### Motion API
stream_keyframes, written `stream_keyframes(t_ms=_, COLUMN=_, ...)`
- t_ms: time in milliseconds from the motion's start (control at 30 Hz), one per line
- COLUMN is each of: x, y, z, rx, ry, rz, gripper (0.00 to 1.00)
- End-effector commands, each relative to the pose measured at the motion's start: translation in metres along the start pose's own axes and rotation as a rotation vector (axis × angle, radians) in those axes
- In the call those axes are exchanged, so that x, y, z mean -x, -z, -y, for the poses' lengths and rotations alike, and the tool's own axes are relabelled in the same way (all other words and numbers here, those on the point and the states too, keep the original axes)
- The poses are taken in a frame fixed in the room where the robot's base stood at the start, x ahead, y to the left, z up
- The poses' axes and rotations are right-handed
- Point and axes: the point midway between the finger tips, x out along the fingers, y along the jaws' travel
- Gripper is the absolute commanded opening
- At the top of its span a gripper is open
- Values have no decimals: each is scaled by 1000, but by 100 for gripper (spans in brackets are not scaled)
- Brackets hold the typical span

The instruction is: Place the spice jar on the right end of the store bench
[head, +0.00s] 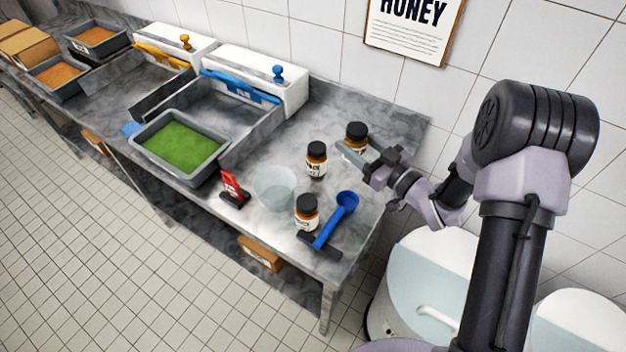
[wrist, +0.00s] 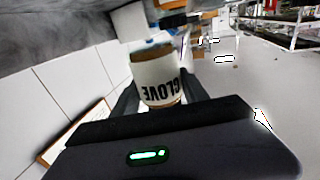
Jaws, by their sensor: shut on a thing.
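The spice jar (head: 356,132) in my gripper is dark-lidded with a pale label, near the back right of the grey marble bench (head: 390,112). In the wrist view the jar (wrist: 158,78) sits between the fingers, its label upside down and reading something like "CLOVE". My gripper (head: 354,155) is shut on it from the right; a finger hides its lower part in the head view. I cannot tell whether the jar touches the bench top. Two similar jars stand on the bench, one (head: 316,160) just left of my gripper and one (head: 307,212) nearer the front.
A tray of green stuff (head: 178,143) is further left. White bins (head: 428,285) stand beyond the right edge. The bench's back right corner is bare.

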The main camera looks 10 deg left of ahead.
Motion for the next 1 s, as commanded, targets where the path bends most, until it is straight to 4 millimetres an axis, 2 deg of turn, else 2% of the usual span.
stream_keyframes(t_ms=67, x=0, y=-7, z=7, rx=-4, ry=49, rz=3, gripper=0)
stream_keyframes(t_ms=233, x=1, y=-54, z=12, rx=-7, ry=72, rz=6, gripper=0)
stream_keyframes(t_ms=533, x=1, y=-103, z=12, rx=-6, ry=69, rz=6, gripper=0)
stream_keyframes(t_ms=600, x=1, y=-109, z=12, rx=-4, ry=69, rz=4, gripper=0)
stream_keyframes(t_ms=900, x=1, y=-110, z=12, rx=-3, ry=69, rz=4, gripper=0)
stream_keyframes(t_ms=933, x=1, y=-110, z=12, rx=-4, ry=69, rz=5, gripper=54)
stream_keyframes(t_ms=1000, x=1, y=-109, z=12, rx=-4, ry=69, rz=5, gripper=68)
